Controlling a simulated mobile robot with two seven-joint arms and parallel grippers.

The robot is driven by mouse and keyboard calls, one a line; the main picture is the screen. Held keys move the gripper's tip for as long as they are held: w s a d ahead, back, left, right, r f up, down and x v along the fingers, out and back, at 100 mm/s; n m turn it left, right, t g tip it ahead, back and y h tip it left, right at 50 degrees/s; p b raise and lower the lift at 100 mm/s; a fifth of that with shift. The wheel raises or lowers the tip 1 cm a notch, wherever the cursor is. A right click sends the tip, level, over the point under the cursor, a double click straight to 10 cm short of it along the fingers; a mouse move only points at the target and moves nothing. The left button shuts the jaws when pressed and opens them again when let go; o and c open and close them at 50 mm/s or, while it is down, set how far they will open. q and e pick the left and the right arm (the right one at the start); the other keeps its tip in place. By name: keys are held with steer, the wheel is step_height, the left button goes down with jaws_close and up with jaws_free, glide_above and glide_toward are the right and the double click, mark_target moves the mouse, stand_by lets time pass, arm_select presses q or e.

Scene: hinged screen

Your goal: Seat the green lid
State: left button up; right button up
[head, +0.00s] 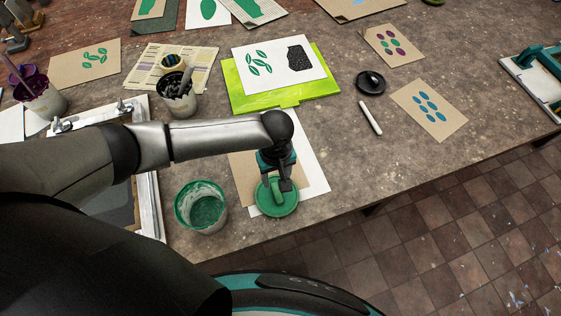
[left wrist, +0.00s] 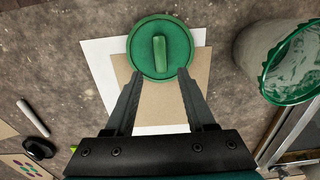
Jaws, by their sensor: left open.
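The green lid (head: 277,203) is round with a raised bar handle. It lies flat on sheets of paper near the front edge of the table, and it also shows in the left wrist view (left wrist: 160,48). My left gripper (head: 280,186) is over the lid in the head view. In the left wrist view the gripper (left wrist: 160,75) is open, its fingers apart on either side of the handle's line, with nothing between them. The open green-rimmed tub (head: 201,206) stands left of the lid, green paint inside; it shows at right in the wrist view (left wrist: 292,62). My right gripper is not in view.
White and brown sheets (head: 317,180) lie under the lid. A wooden screen frame (head: 150,190) is left of the tub. A cup of tools (head: 177,95) and a lime board (head: 318,96) stand behind my arm.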

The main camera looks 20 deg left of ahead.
mark_target(276, 191)
arm_select(q)
steer(key=shift+s+f, duration=0.25)
steer(key=shift+f, duration=0.8)
arm_select(e)
steer(key=s, duration=0.6)
arm_select(q)
step_height(276, 191, down, 6)
steer(key=b, duration=0.6)
steer(key=shift+w+f, duration=0.1)
steer(key=shift+r+p, duration=0.3)
steer(key=shift+p, duration=0.05)
steer(key=shift+c, duration=0.6)
jaws_close()
arm_select(e)
steer(key=shift+g, duration=0.3)
steer(key=f, duration=0.1)
steer(key=w+f, duration=0.1)
steer(key=f, duration=0.1)
steer(key=w+f, duration=0.1)
steer(key=f, duration=0.1)
steer(key=shift+w+f, duration=0.1)
steer(key=shift+f, duration=0.15)
